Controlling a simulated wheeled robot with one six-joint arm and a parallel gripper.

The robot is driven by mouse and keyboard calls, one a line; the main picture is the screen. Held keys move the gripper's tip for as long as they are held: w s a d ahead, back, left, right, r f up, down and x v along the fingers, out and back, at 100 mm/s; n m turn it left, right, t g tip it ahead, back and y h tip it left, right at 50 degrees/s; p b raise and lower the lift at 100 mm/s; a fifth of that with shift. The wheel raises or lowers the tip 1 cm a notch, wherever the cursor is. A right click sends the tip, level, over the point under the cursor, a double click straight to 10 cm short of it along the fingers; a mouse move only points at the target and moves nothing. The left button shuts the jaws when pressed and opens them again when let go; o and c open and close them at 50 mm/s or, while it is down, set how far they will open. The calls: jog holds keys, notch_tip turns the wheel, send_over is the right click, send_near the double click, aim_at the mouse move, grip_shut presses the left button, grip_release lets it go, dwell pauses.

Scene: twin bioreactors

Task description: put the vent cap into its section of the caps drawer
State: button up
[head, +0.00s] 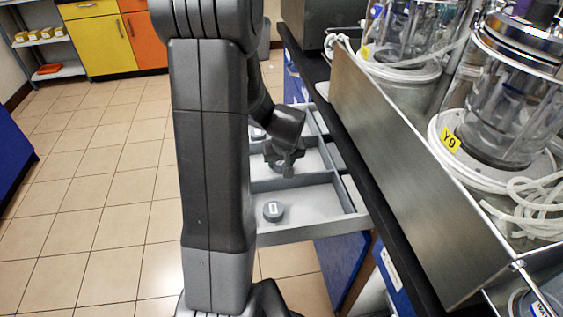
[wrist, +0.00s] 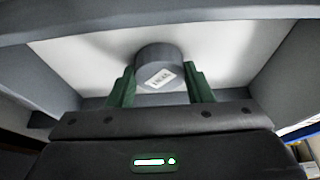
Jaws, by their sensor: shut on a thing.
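The vent cap (wrist: 158,64) is a short grey cylinder with a small white label, whose print appears upside down in the wrist view. My gripper (wrist: 160,88) has green fingers and is shut on the cap, one finger on each side. In the head view my gripper (head: 284,167) points down over the middle section of the open caps drawer (head: 300,236). The pale floor of a section shows behind the cap in the wrist view. I cannot tell whether the cap touches that floor. The held cap is mostly hidden in the head view.
Another grey cap (head: 273,211) with a white label stands in the nearest drawer section. A further cap (head: 258,133) shows partly in a far section, beside my arm. Grey dividers part the sections. The black bench edge (head: 390,215) and a metal tray wall (head: 400,170) rise to the right.

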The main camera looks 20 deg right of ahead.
jog(key=shift+f, duration=0.2)
jog(key=o, duration=0.9)
jog(key=shift+r, duration=0.15)
jog(key=shift+o, duration=0.2)
jog(key=shift+s+r, duration=0.1)
jog(key=shift+r, duration=0.35)
jog(key=p+v, duration=0.1)
jog(key=v, duration=1)
jog(key=shift+s+p, duration=0.2)
jog(key=shift+p, duration=0.15)
jog(key=shift+o, duration=0.2)
jog(key=shift+a+r, duration=0.1)
